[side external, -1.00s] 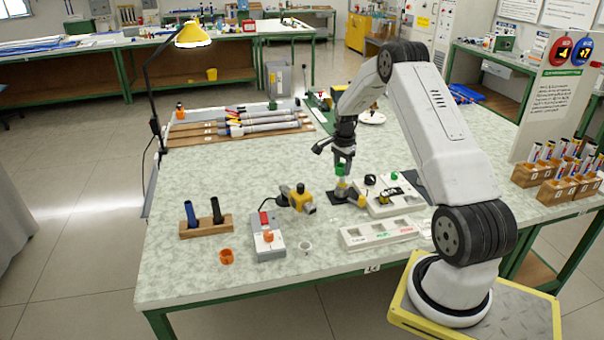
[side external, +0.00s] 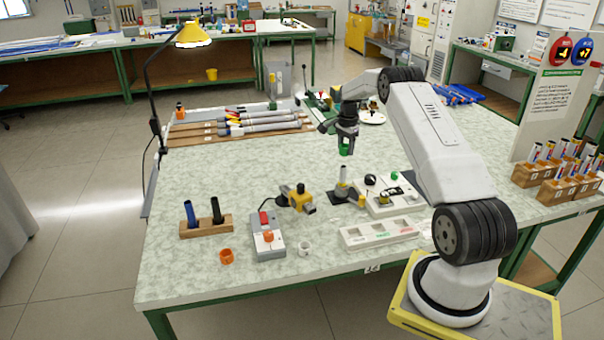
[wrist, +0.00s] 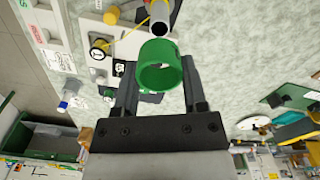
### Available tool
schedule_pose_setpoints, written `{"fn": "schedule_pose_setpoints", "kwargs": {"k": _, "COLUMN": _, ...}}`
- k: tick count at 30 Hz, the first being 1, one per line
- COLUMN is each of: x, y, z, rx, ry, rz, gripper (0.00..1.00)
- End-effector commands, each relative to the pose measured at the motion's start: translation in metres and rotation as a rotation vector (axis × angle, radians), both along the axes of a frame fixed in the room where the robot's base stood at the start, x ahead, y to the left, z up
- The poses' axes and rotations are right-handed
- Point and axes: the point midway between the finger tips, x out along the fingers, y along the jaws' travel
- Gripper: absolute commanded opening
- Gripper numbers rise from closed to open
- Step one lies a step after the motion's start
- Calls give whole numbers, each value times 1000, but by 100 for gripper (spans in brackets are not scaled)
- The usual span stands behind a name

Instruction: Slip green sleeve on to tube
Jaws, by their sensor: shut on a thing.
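The green sleeve (side external: 344,149) is a short open ring held between the fingers of my gripper (side external: 346,143). In the wrist view the sleeve (wrist: 160,80) sits between both fingers and I look into its bore. The pale tube (side external: 343,174) stands upright in a dark holder with a yellow part on the table. The sleeve is above the tube's top, with a clear gap between them in the side view. In the wrist view the tube's open end (wrist: 161,22) shows just beyond the sleeve's rim, not inside it.
A white fixture with knobs (side external: 390,203) and a white tray (side external: 380,234) stand close to the tube. A yellow-and-grey tool (side external: 297,199) lies left of it. An orange ring (side external: 226,257) and a wooden block with two rods (side external: 206,228) stand farther left.

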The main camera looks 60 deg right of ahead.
Motion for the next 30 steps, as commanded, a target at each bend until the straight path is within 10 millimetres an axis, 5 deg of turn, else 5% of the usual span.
{"fn": "schedule_pose_setpoints", "kwargs": {"k": 30, "x": 0, "y": 1, "z": -43, "rx": 0, "ry": 0, "rz": 0, "gripper": 1}}
